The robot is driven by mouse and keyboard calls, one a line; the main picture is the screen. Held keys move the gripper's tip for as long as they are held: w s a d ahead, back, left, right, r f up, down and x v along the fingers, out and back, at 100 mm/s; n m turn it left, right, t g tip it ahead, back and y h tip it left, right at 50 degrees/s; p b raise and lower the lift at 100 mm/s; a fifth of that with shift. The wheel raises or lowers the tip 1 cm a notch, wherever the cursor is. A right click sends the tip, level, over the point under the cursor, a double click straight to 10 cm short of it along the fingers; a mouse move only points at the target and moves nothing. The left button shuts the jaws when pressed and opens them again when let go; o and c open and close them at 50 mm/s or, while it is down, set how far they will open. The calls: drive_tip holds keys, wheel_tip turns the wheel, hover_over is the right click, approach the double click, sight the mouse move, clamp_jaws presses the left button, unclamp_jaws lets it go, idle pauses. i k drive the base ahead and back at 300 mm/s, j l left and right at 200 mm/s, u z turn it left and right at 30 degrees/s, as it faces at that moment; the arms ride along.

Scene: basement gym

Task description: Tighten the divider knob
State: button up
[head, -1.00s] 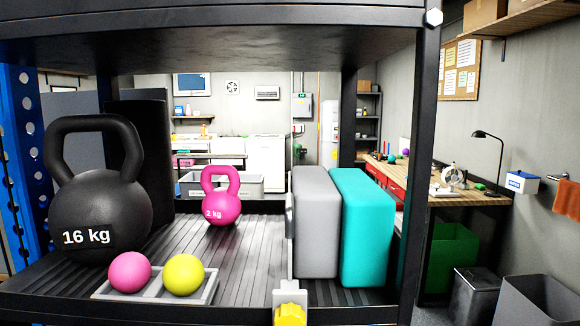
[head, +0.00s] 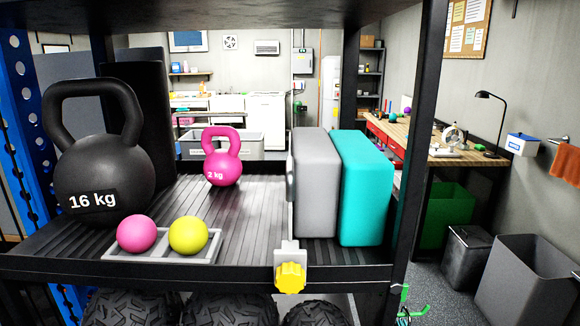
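The yellow divider knob (head: 290,278) sits on the shelf's front edge, on a light grey bracket (head: 290,250) at the foot of the divider. The divider (head: 291,190) is a thin upright plate seen nearly edge-on. It stands just left of a grey block (head: 316,185), with a teal block (head: 363,190) to the right of that. I cannot tell from this view how tight the knob is. My gripper is not in view.
The ribbed shelf (head: 243,220) also holds a black 16 kg kettlebell (head: 100,190), a pink 2 kg kettlebell (head: 222,165), and a grey tray (head: 160,257) with a pink ball (head: 136,233) and a yellow ball (head: 188,234). Dark treaded tyres (head: 230,307) lie below. A post (head: 425,130) stands right.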

sight(290, 278)
drive_tip(key=k+l, duration=0.55)
drive_tip(key=l, duration=0.3)
drive_tip(key=k+l, duration=0.3)
drive_tip(key=l+u, duration=0.05)
drive_tip(key=l, duration=0.05)
